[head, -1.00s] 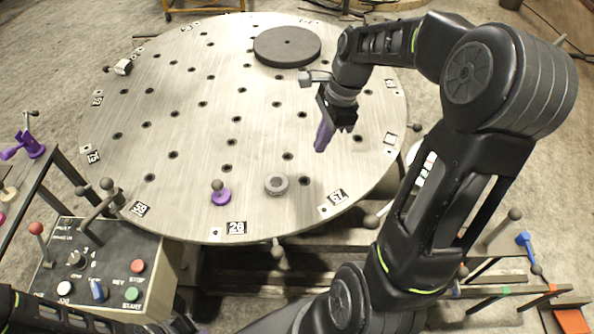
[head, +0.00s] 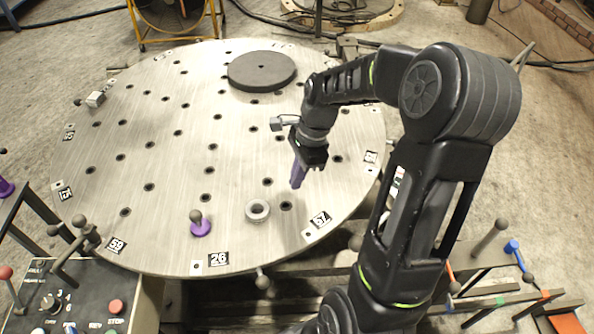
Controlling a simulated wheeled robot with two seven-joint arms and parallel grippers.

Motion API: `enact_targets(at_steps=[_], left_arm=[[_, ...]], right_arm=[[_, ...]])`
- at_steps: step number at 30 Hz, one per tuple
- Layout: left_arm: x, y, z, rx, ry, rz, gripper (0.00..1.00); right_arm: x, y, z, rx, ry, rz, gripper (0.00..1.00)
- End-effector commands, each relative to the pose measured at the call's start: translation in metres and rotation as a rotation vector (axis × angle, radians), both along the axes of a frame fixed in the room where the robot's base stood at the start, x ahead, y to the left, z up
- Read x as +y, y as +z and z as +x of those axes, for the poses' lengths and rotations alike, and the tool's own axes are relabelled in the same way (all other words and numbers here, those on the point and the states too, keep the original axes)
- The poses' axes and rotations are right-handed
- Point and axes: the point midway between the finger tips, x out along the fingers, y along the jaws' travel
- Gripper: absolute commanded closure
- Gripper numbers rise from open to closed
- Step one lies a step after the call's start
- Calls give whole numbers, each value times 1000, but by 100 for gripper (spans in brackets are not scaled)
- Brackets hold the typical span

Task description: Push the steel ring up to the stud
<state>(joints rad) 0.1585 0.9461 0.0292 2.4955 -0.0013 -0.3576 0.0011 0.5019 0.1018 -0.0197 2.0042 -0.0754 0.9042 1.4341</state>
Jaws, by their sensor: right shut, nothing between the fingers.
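The steel ring (head: 257,210) lies flat on the round metal table (head: 150,235) near its front edge. The stud (head: 199,222), a dark ball knob on a purple base, stands upright to the left of the ring with a gap between them. My right gripper (head: 297,182) is shut and empty, its purple fingers pointing down above the table, to the right of and behind the ring. It appears apart from the ring. My left gripper is out of view.
A dark disc (head: 261,71) lies at the back of the table. A small metal block (head: 95,99) sits at the far left rim. Number plates and several holes mark the tabletop. A control box (head: 75,300) stands front left. The surface between ring and stud is clear.

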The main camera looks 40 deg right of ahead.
Motion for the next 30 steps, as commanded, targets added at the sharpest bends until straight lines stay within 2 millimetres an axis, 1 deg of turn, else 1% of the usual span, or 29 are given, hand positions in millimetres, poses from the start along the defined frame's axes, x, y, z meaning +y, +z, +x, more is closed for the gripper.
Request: enact_targets(at_steps=[1,6,9,10,12,15,18,30], left_arm=[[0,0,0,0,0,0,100],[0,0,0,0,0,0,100],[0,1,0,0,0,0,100],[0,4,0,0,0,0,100],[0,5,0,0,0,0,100],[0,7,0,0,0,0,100],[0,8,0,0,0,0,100],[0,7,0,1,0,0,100]], right_arm=[[3,-11,0,4,0,3,100],[11,-45,3,4,1,3,100],[17,-60,5,3,2,2,100],[23,-57,8,-1,5,1,100],[34,-56,12,-1,4,1,100],[44,-57,16,0,3,0,100],[49,-57,18,0,1,0,100],[52,-58,20,-1,1,0,100]])
